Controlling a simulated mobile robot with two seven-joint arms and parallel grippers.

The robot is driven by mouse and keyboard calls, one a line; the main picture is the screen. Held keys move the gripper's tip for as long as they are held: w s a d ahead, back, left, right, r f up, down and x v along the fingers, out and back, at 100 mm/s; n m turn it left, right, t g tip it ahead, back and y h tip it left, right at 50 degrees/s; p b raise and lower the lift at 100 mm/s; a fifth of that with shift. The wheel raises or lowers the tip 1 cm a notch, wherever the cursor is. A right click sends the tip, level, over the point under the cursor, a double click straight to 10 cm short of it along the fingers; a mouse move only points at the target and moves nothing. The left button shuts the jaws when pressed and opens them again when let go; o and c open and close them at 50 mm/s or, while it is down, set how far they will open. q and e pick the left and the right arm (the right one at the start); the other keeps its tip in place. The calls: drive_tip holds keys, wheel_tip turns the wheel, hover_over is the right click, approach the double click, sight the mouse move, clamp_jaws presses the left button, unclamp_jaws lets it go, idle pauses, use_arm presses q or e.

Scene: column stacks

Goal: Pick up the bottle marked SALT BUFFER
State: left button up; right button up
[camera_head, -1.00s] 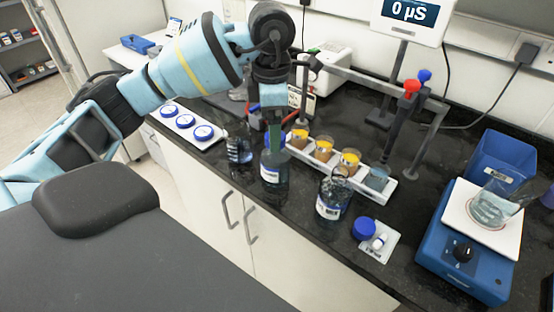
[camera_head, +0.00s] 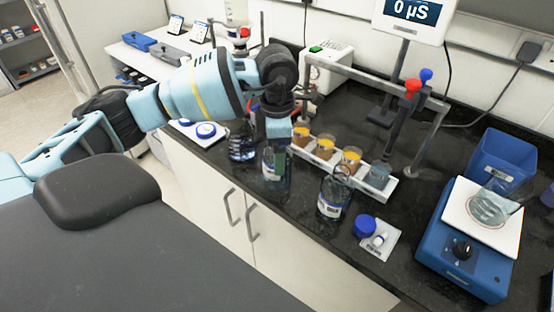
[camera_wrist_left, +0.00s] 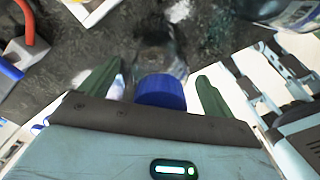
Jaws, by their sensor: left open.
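My left gripper (camera_head: 278,138) is over a clear bottle (camera_head: 273,165) with a white label near the bench's front edge. In the left wrist view my open left gripper (camera_wrist_left: 160,69) has a finger on each side of this bottle's blue cap (camera_wrist_left: 160,91). The bottle's clear body (camera_wrist_left: 158,52) shows beyond the cap. A second bottle (camera_head: 240,150) stands to its left and an uncapped one (camera_head: 333,198) to its right. The label lettering is too small to read, so I cannot tell which is SALT BUFFER. My right gripper is not in view.
A white rack (camera_head: 385,190) of orange-topped jars and a grey one stands behind the bottles. A loose blue cap (camera_head: 364,225), a blue balance (camera_head: 462,253) with a beaker (camera_head: 490,206), and a probe stand (camera_head: 428,135) are to the right.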

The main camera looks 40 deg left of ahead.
use_arm(q)
drive_tip(key=c, duration=1.4)
drive_tip(key=shift+r, duration=0.1)
drive_tip(key=shift+w+r, duration=0.1)
drive_tip(key=shift+r, duration=0.5)
drive_tip(key=shift+s+r, duration=0.2)
drive_tip(key=shift+r, duration=1)
drive_tip(key=s, duration=0.5)
drive_tip(key=s+d+r, duration=0.1)
drive_tip(key=s, duration=0.4)
drive_tip(key=s+d+b, duration=0.1)
drive_tip(key=s, duration=0.4)
drive_tip(key=shift+s+r, duration=0.15)
drive_tip(key=shift+s, duration=0.15)
